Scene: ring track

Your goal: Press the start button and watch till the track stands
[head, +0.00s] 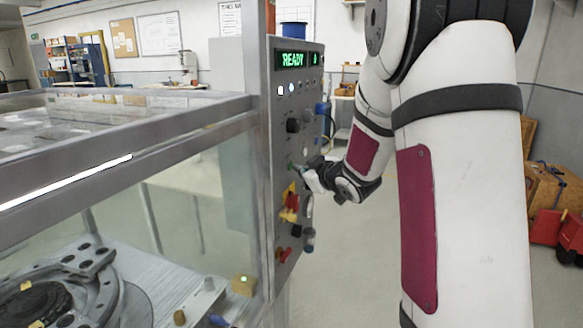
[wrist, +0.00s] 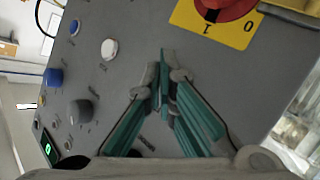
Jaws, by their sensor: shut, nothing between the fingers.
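The control panel (head: 282,130) stands upright at the corner of the glazed housing, its display (head: 293,59) showing green READY. My gripper (head: 301,170) is at the panel face, above the red and yellow rotary switch (head: 290,198). In the wrist view my gripper (wrist: 166,62) has its teal fingers closed together, tips close to the grey panel. A white button (wrist: 109,49) is beside the tips. Labels are too small to read, so I cannot tell which button is start; the fingers cover part of the panel. The ring track (head: 98,262) shows through the glass, lower left.
A grey knob (wrist: 80,113) and a blue button (wrist: 73,27) also sit on the panel. The housing's metal frame (head: 150,118) is close left of the panel. Red and wooden boxes (head: 552,190) stand at right. Grey floor is open behind my arm.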

